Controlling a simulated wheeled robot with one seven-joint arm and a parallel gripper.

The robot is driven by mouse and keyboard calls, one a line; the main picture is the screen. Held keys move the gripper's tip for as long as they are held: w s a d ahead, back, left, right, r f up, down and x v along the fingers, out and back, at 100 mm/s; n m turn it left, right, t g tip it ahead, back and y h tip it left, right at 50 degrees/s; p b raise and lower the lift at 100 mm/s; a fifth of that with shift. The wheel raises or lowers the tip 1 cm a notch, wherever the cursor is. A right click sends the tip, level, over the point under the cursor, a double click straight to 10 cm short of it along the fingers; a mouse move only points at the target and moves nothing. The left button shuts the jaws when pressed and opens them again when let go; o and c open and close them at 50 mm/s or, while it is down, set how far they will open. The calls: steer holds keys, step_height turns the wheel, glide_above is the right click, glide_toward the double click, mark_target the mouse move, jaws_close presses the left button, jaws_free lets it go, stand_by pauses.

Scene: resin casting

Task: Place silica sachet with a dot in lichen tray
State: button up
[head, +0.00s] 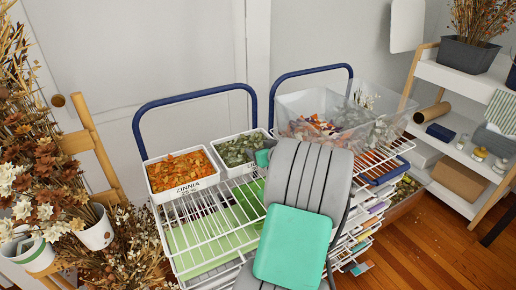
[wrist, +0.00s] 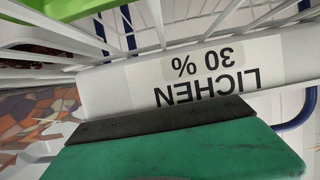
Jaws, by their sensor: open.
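The lichen tray (head: 240,150) is white and filled with grey-green pieces, on the cart's wire top at the back. Its label, reading LICHEN 30 %, shows upside down and close up on the tray's wall in the wrist view (wrist: 205,75). My gripper (head: 263,158) is at the tray's right end, mostly hidden behind my arm in the head view. In the wrist view its green body and dark edge (wrist: 165,122) fill the bottom, right by the label. The gripper is open; nothing shows held in it. I cannot make out a silica sachet with a dot in either view.
A white ZINNIA tray (head: 184,187) of orange pieces stands left of the lichen tray. A clear bin (head: 290,105) of mixed pieces stands to the right. Blue handles (head: 195,92) rise behind. Dried flowers (head: 30,180) crowd the left; a shelf (head: 450,78) stands at the right.

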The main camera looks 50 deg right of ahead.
steer(key=shift+s+a+f+p, duration=0.2)
steer(key=shift+f+p, duration=0.2)
steer(key=shift+f, duration=0.2)
steer(key=shift+r+p, duration=0.55)
steer(key=shift+p, duration=0.15)
steer(key=v, duration=0.6)
steer(key=b+v, duration=0.1)
steer(key=v, duration=0.4)
steer(key=shift+s+r, duration=0.3)
steer(key=shift+r, duration=0.05)
